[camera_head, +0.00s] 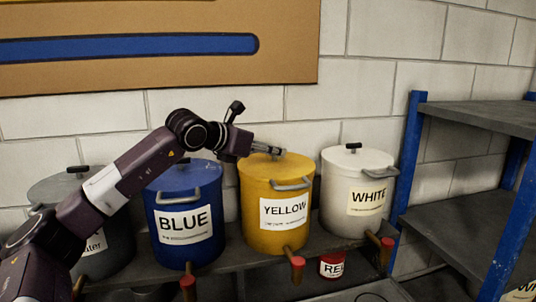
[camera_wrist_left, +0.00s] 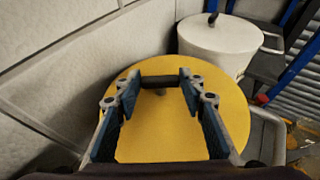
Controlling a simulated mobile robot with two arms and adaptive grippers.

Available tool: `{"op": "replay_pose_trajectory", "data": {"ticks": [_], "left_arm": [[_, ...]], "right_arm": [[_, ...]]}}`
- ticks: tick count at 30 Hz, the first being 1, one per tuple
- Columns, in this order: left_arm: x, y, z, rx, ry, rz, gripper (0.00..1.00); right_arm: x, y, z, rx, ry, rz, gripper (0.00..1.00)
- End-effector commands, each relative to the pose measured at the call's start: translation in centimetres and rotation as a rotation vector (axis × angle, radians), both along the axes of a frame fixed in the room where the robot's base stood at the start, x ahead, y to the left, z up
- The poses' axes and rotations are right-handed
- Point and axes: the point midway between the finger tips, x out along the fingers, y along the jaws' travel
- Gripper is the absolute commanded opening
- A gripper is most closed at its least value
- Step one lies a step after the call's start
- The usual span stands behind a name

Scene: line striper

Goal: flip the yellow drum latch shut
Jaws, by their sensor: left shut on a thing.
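The yellow drum (camera_head: 250,192) stands upright between the blue and white drums, its label facing me. Its round yellow lid (camera_wrist_left: 160,130) fills the middle of the left wrist view. A grey bail handle (camera_head: 291,184) is on the drum's front. My left gripper (camera_head: 276,151) reaches in from the left over the lid. In the left wrist view its fingers are spread around a short black bar (camera_wrist_left: 160,80) on top of the lid and grip its ends. I cannot tell whether this bar is the latch itself. The right gripper is not in view.
A blue drum (camera_head: 165,255) stands left, a grey drum (camera_head: 112,235) further left, and a white drum (camera_head: 340,216) right. A red can (camera_head: 332,256) sits low in front. A blue-framed shelf rack (camera_head: 407,160) stands at the right. A block wall is behind.

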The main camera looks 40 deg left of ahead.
Motion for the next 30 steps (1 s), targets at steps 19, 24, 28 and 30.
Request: {"op": "replay_pose_trajectory", "data": {"ticks": [19, 24, 28, 30], "left_arm": [[0.4, -1.7, -0.3, -0.006, 0.001, 0.589, 0.13], [0.5, -1.8, -0.3, -0.005, 0.003, 0.737, 0.13], [0.6, -1.8, -0.3, -0.003, 0.004, 0.833, 0.13], [0.6, -1.9, -0.3, -0.003, 0.005, 0.875, 0.13]], "right_arm": [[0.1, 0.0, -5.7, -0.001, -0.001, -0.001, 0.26], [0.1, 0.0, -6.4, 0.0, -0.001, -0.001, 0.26], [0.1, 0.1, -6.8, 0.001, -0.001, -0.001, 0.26], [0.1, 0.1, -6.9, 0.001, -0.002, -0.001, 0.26]]}}
